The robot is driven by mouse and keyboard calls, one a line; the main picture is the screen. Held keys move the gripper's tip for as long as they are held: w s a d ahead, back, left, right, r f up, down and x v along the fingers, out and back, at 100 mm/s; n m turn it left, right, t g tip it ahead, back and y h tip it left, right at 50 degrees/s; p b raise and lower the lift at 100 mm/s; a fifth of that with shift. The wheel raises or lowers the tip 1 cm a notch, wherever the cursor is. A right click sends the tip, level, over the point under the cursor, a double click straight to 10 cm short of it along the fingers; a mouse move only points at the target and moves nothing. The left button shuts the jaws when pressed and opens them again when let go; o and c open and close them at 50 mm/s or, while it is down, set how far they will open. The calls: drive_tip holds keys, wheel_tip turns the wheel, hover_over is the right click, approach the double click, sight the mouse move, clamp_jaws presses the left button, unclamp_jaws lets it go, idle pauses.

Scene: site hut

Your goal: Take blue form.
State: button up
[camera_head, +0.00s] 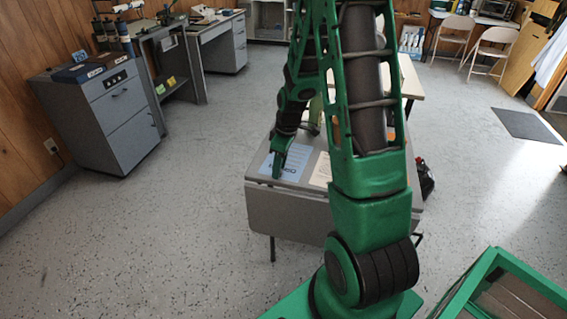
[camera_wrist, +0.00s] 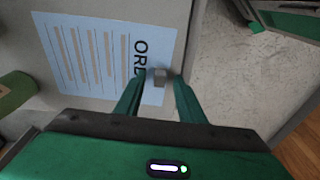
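The blue form (camera_head: 295,158) lies flat near the front left edge of the grey table (camera_head: 262,181). In the wrist view the blue form (camera_wrist: 85,60) shows printed lines and large letters "ORD", partly hidden by a finger. My gripper (camera_head: 278,168) is over the form's left part in the head view. In the wrist view my gripper (camera_wrist: 160,84) has its two fingers apart at the form's lettered edge. I cannot tell whether the fingertips touch the form.
A cream sheet (camera_head: 321,171) lies right of the blue form, partly hidden by my arm. A green rounded object (camera_wrist: 14,92) is at the wrist view's left. A grey cabinet (camera_head: 115,115) stands at the left. Open floor (camera_head: 160,235) lies left of the table.

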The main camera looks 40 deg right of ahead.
clamp_jaws()
drive_tip(key=shift+r, duration=0.1)
